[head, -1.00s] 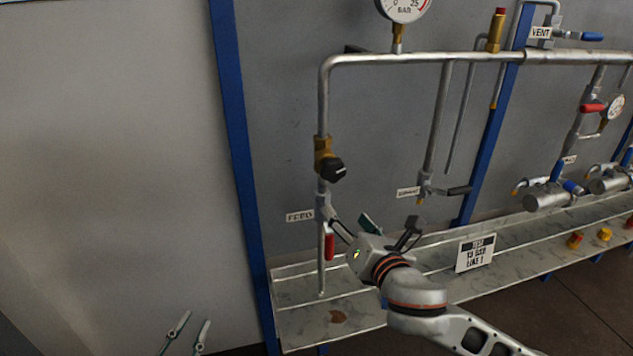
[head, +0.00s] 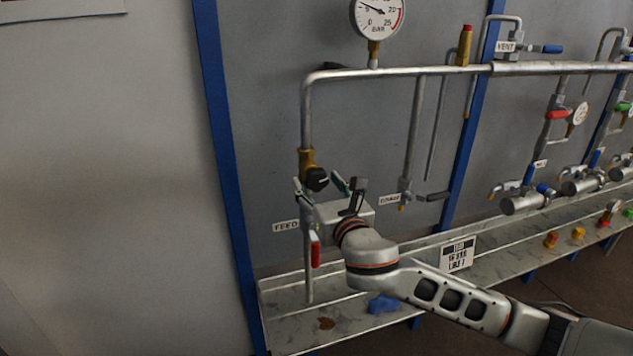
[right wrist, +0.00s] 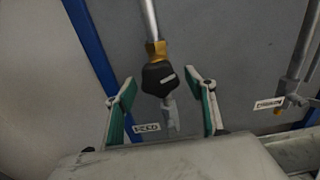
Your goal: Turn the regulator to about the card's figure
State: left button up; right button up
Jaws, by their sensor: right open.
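The regulator has a brass body (head: 307,158) and a black knob (head: 316,179) with a white mark, on the left upright pipe. In the right wrist view the knob (right wrist: 158,78) sits between and beyond the fingertips. My right gripper (head: 318,180) is open in front of the knob, its fingers either side of it in view; contact cannot be told. The card (head: 458,255) stands on the shelf; its figure looks like 15 BAR, for line 1, but is blurred. The gauge (head: 378,16) above the pipe is marked in BAR up to 25; its needle points left, near 5.
A red-handled valve (head: 315,250) hangs under the regulator by the FEED label (head: 285,226). A drain valve (head: 405,190) is to the right, a blue-handled vent valve (head: 545,48) above. A blue cloth-like thing (head: 382,304) lies on the shelf (head: 285,325).

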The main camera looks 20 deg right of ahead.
jog(key=shift+w, duration=0.55)
jog(key=shift+c, duration=0.4)
jog(key=c, duration=1)
